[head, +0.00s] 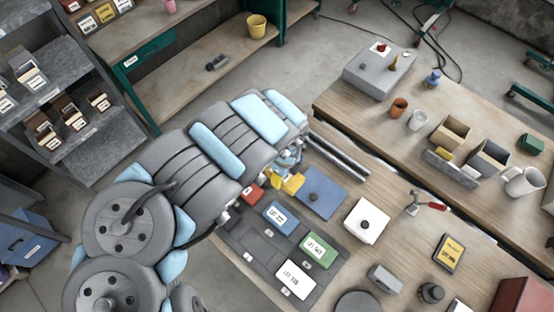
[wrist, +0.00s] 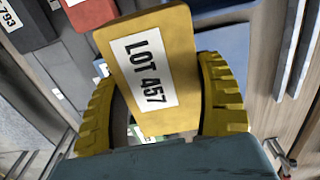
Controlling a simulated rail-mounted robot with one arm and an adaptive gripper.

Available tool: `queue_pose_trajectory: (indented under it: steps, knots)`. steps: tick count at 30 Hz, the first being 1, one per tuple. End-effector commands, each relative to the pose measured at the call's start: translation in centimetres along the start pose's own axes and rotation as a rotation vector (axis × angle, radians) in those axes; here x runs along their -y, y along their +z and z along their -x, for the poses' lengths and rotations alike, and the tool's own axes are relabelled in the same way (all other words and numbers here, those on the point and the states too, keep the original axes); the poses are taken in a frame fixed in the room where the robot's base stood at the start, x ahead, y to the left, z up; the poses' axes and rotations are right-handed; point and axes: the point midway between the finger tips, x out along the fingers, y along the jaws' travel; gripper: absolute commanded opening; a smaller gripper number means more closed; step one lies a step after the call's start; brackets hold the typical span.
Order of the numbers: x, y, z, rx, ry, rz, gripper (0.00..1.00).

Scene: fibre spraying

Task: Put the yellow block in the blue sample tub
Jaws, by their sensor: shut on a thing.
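The yellow block (wrist: 183,48) with a "LOT 457" label is held between the curved yellow fingers of my gripper (wrist: 160,82) in the wrist view. In the head view my gripper (head: 287,182) shows as a patch of yellow at the end of my arm, and the block is hard to tell apart from the fingers there. A blue surface (wrist: 232,45) shows behind the block in the wrist view.
A dark compartment tray (head: 262,250) holds labelled blue (head: 275,211), green (head: 318,243) and white (head: 295,271) pieces, with a red piece (head: 252,194) by it.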

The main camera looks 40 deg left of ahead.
Motion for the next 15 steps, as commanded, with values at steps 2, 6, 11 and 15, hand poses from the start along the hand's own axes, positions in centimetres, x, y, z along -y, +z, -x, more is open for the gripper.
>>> queue_pose_trajectory:
  steps: [2,6,11,15]
  knots:
    - [0.4,0.5,-0.7,0.004,-0.002,0.0,0.31]
    - [0.9,1.1,-1.2,0.004,-0.003,0.001,0.31]
    - [1.5,1.8,-1.7,-0.001,-0.003,0.001,0.31]
    - [2.4,2.6,-2.2,-0.004,-0.008,-0.001,0.31]
